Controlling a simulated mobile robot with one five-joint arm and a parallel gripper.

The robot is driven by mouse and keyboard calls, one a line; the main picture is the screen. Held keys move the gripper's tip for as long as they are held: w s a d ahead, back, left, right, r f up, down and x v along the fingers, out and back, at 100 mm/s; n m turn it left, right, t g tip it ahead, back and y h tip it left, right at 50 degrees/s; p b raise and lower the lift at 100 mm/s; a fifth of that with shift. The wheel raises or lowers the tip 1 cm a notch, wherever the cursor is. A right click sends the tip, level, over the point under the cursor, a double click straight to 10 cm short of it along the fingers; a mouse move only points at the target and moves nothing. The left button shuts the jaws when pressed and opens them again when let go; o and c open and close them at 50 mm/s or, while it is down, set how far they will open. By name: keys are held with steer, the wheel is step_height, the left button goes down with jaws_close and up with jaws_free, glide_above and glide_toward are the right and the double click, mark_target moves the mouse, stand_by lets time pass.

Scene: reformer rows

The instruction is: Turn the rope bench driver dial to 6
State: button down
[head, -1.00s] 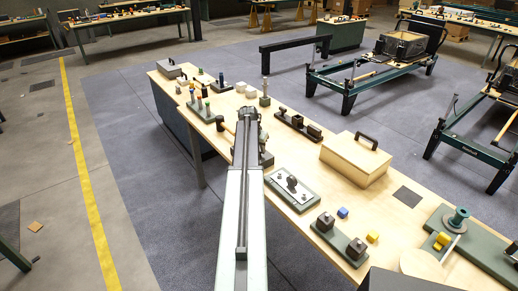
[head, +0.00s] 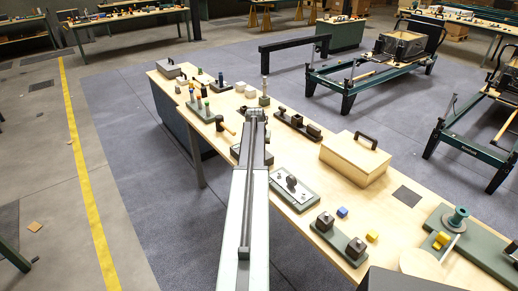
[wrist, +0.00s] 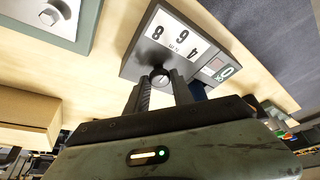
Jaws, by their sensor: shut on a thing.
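The rope bench driver is a dark box with a white scale plate (wrist: 178,40) in the wrist view. Large numerals 8, 6 and 4 show on it, upside down or tilted. A smaller plate with a 0 (wrist: 220,69) sits beside it. The dial, a small round dark knob (wrist: 160,77), is at the box's near edge, between the fingertips of my gripper (wrist: 163,84). The fingers are shut on it. Which numeral the dial points to is too small to tell. In the head view my arm covers most of the driver (head: 265,156).
On the bench, a grey-green plate with a dark knob (head: 296,201) lies in front of the driver. A wooden box with a black handle (head: 353,160) is to the right, and a mallet (head: 222,125) lies to the left. Bare bench top (head: 405,213) shows further right.

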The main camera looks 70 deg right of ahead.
steer(key=shift+s+a, duration=0.1)
steer(key=shift+s, duration=0.15)
steer(key=c, duration=1.1)
jaws_free()
steer(key=shift+w, duration=0.1)
steer(key=shift+r, duration=0.1)
steer(key=p+v, duration=0.7)
steer(key=shift+r, duration=0.25)
steer(key=shift+a, duration=0.1)
